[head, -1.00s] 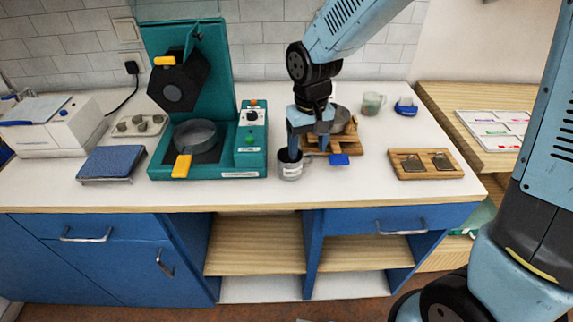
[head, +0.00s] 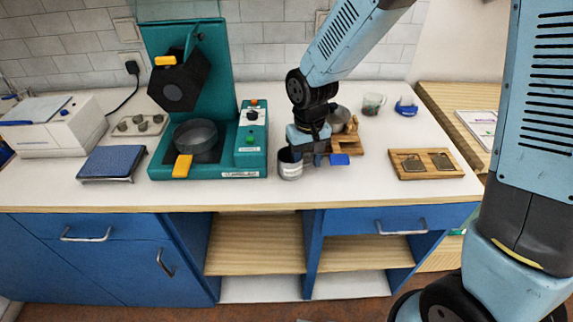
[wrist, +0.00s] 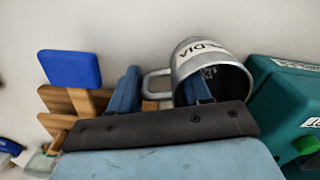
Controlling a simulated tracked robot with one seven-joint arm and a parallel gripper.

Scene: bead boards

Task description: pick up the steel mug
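The steel mug (head: 289,170) stands upright on the white worktop, just right of the teal machine. In the wrist view the mug (wrist: 188,56) shows its round opening, dark lettering on its side and a handle (wrist: 154,84) pointing left. My gripper (head: 309,160) is low over the mug's right side. In the wrist view its fingers (wrist: 160,88) are wide apart, with the handle and near wall between them. The right finger overlaps the mug's opening and seems to reach inside; the left finger is beyond the handle. I see no finger pressed against the mug.
The teal machine (head: 254,160) with a round pan stands close on the left. A wooden stand (head: 349,146) with a blue paddle (head: 340,160) is close on the right. A wooden tray (head: 425,177) lies farther right, a glass mug (head: 373,103) behind. The worktop front is clear.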

